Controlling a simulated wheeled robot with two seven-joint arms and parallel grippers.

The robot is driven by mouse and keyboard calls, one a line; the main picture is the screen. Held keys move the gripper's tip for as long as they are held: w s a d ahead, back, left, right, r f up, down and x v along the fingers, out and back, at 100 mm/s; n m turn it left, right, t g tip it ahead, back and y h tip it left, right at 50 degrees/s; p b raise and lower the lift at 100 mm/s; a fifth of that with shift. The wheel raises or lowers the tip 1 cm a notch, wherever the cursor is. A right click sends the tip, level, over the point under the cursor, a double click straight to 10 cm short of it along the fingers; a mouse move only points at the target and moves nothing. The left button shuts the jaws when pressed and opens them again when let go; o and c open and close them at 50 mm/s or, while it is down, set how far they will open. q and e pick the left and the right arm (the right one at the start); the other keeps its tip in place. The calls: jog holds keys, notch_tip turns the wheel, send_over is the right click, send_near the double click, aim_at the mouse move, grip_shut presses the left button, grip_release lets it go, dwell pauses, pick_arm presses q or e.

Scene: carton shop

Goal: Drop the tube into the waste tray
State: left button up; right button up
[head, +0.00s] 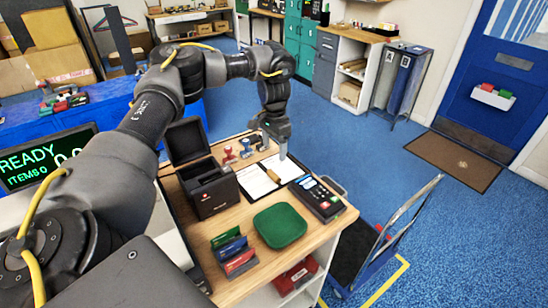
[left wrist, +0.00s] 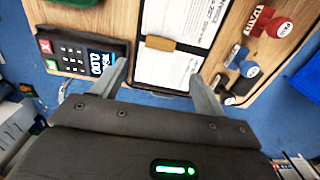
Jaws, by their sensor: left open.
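A short tan tube (head: 273,176) lies on the white papers of an open black clipboard (head: 250,183) on the wooden counter. It also shows in the left wrist view (left wrist: 161,43), ahead of my fingertips and between their lines. My left gripper (head: 274,147) hangs above the far part of the clipboard, open and empty, apart from the tube. Its two spread fingers show in the left wrist view (left wrist: 163,80). A green, rounded square tray (head: 280,225) sits nearer on the counter; I cannot tell for certain that it is the waste tray. My right gripper is out of view.
A card terminal (head: 318,200) stands right of the clipboard. A black open-lidded box (head: 208,187) stands to its left, with stamps (head: 229,154) behind. A card holder (head: 234,254) stands near the front. A hand cart (head: 385,240) is on the floor at the right.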

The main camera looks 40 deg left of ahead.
pick_arm(q)
jog(key=shift+r, duration=0.45)
